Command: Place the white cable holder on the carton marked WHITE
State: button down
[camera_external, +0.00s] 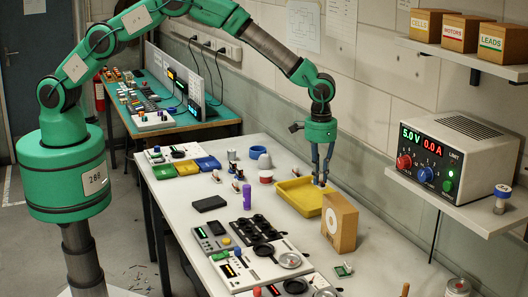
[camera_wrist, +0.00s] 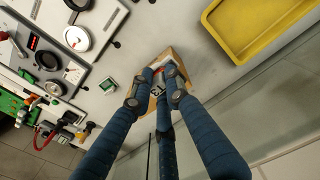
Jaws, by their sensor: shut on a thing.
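My gripper (camera_external: 320,180) points down above the bench, its fingertips close together around a small pale thing, largely hidden by the fingers. It looks like the white cable holder, but its shape cannot be made out. In the wrist view my gripper (camera_wrist: 163,80) appears over a brown carton (camera_wrist: 177,54), covering much of its top. The carton (camera_external: 340,222) stands upright on the bench, right of and below the fingertips in the external view. It has a pale mark on its front; I cannot read the word WHITE there.
A yellow tray (camera_external: 283,190) lies beside the carton and shows in the wrist view (camera_wrist: 219,38). Panels with dials (camera_external: 262,270) fill the near bench. A power supply (camera_external: 455,150) stands on the right shelf. Labelled boxes (camera_external: 461,34) sit on the upper shelf.

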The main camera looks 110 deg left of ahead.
send_over(335, 198)
jog(key=shift+f+p, duration=0.25)
jog(key=shift+p, duration=0.2)
jog(key=shift+w, duration=0.1)
jog(key=shift+f+p, duration=0.45)
jog(key=shift+f, duration=1.3)
jog(key=shift+f, duration=0.15)
jog(key=c, duration=1.7)
grip_release()
notch_tip(335, 198, up, 12)
jog(key=shift+r+b, duration=0.15)
jog(key=shift+b, duration=0.85)
